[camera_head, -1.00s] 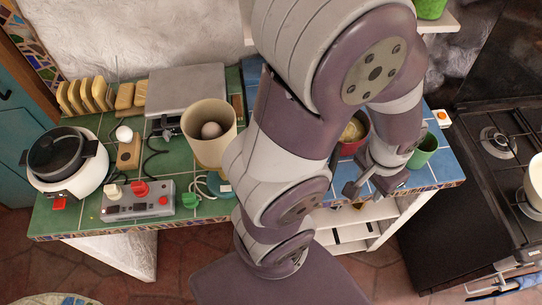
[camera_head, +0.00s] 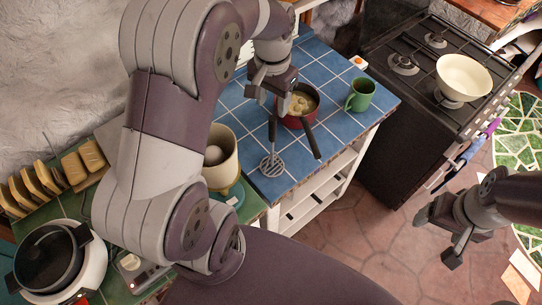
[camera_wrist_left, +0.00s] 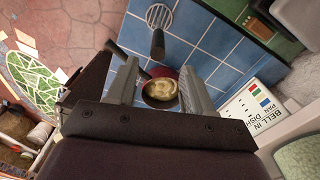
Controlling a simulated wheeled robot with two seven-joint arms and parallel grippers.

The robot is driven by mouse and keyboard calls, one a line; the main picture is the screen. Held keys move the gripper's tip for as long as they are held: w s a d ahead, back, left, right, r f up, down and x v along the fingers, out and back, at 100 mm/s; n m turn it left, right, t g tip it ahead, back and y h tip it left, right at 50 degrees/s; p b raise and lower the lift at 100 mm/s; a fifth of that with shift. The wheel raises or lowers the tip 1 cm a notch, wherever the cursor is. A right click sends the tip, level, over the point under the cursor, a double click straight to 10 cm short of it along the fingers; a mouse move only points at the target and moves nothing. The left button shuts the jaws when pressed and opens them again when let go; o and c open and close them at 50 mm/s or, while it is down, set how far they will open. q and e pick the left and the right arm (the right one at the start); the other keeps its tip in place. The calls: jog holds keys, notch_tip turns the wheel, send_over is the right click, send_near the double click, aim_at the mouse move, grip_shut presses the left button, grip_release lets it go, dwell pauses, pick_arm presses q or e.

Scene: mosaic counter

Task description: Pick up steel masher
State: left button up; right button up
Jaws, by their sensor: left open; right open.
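My left gripper (camera_head: 270,98) is open and empty above the handle's far end, next to the pot. In the left wrist view the masher (camera_wrist_left: 158,17) is beyond the fingertips near the top, and the pot (camera_wrist_left: 147,98) with pale mash shows between the fingers of the left gripper (camera_wrist_left: 160,80). My right gripper (camera_head: 447,228) is open and empty over the floor at right, away from the counter.
The pot's dark handle (camera_head: 312,140) sticks out just right of the masher. A green mug (camera_head: 361,95) stands right of the pot. A beige canister (camera_head: 222,163) stands left of the masher. The stove (camera_head: 420,85) is at right. Blue tiles around the masher head are clear.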

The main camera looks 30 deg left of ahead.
aim_at(272, 126)
pick_arm(q)
jog(key=f+p, duration=0.1)
jog(key=f, duration=0.1)
jog(key=f+p, duration=0.1)
jog(key=f, duration=0.2)
jog(key=f+p, duration=0.1)
jog(key=f, duration=0.2)
jog(key=shift+s+d+f, duration=0.15)
jog(key=shift+s+d, duration=0.05)
jog(key=shift+s, duration=0.05)
jog(key=shift+s+a+f, duration=0.1)
jog(key=shift+f, duration=0.35)
jog(key=c, duration=0.8)
grip_shut()
